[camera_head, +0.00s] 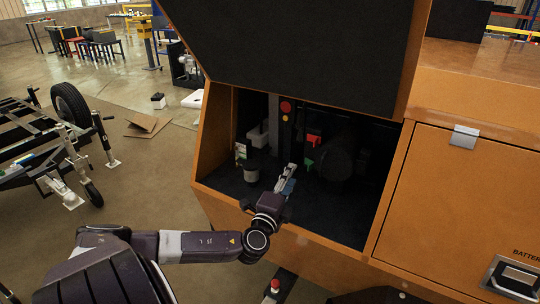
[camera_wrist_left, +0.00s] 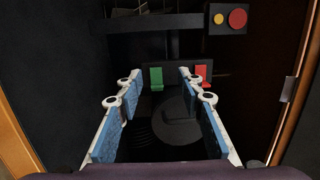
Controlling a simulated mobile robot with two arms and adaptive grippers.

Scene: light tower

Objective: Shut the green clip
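The green clip (camera_head: 309,162) sits inside the open compartment of the orange light tower, just below the red clip (camera_head: 313,139). In the left wrist view the green clip (camera_wrist_left: 156,78) shows ahead between the fingertips, with the red clip (camera_wrist_left: 204,76) to its right, partly behind a finger. Whether the green clip's lever is up or down is too small to tell. My left gripper (camera_head: 289,174) reaches into the compartment. In the left wrist view its blue-padded fingers (camera_wrist_left: 156,85) are spread wide and empty, apart from the clip. My right gripper is not in view.
A panel with a red button (camera_head: 285,106) and a yellow one stands above the clips. The raised black-lined lid (camera_head: 300,50) hangs over the opening. A dark round part (camera_wrist_left: 180,120) lies beyond the fingers. A closed orange door (camera_head: 455,200) is at right.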

